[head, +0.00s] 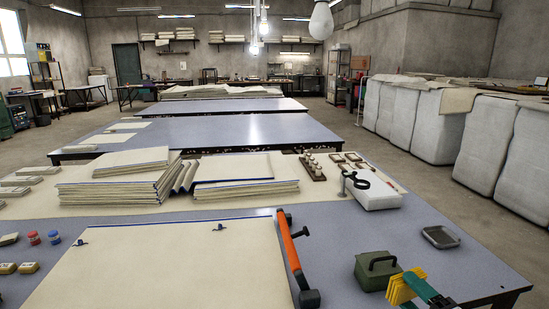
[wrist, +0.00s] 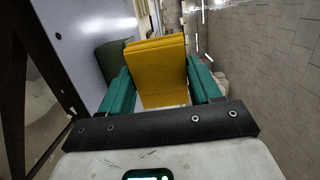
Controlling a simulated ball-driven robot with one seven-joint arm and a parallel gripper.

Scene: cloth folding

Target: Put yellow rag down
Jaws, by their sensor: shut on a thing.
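The yellow rag (head: 404,287) is a folded, layered piece at the lower right in the head view, by the table's right part. It fills the space between the green fingers of my gripper (head: 424,287) there. In the wrist view the yellow rag (wrist: 158,72) stands out between the two green fingers of my gripper (wrist: 163,88), which are shut on it. A dark green box with a handle (head: 378,270) sits on the table just left of the rag. A green rounded shape, likely this box, shows behind the rag in the wrist view (wrist: 115,60).
The grey-blue table (head: 330,235) holds a large cream cloth sheet (head: 165,270), an orange-handled tool (head: 290,250), a white box (head: 375,193) and a small dark tray (head: 440,237). Stacked folded cloths (head: 120,180) lie farther back. Bare table shows between the tool and the green box.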

